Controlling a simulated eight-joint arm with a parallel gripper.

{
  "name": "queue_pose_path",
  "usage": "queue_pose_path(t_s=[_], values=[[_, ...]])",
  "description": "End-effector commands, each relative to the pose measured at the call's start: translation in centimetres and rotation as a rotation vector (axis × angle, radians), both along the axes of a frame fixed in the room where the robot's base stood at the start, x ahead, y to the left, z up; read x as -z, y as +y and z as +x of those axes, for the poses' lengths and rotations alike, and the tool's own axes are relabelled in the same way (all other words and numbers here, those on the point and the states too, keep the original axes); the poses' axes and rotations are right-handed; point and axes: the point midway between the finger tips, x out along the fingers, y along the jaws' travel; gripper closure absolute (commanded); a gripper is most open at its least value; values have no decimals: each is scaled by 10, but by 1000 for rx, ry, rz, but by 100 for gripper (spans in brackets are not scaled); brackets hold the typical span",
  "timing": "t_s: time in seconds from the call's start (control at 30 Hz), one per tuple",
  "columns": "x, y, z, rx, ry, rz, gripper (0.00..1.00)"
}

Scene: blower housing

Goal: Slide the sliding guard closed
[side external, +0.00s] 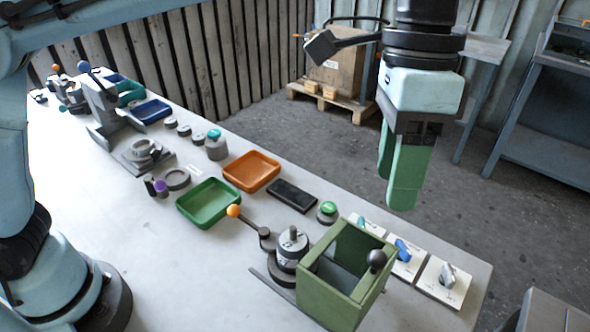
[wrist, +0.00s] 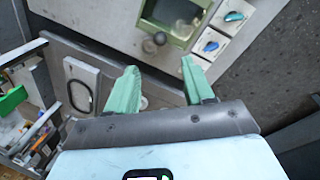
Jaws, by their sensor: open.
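The green housing (side external: 327,300) stands at the near right end of the table in the side external view, with a dark opening on its upper side. A black ball knob (side external: 377,259) sits at its right edge, apparently the sliding guard's handle; the guard panel itself is hard to make out. In the wrist view the housing's green frame (wrist: 187,38) is cut off at the top edge, with a round grey knob (wrist: 160,38) by its corner. My gripper (side external: 394,190) is open and empty, above and beyond the housing, clear of the knob; its green fingers also show in the wrist view (wrist: 160,70).
Switch plates with blue and grey knobs (side external: 443,283) stand right of the housing. A lever with an orange ball (side external: 233,211) and a grey cylinder (side external: 292,245) stand left of it. Green (side external: 208,204) and orange (side external: 252,171) trays lie farther back. Air around my gripper is clear.

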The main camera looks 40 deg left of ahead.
Motion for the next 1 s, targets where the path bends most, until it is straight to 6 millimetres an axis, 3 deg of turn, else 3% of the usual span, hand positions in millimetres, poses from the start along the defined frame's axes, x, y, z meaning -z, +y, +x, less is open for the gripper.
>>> queue_pose_path(t_s=[0.7,1.0], values=[[99,-10,-16,-2,-2,-2,48],[112,-11,-18,-4,-3,-1,48]])
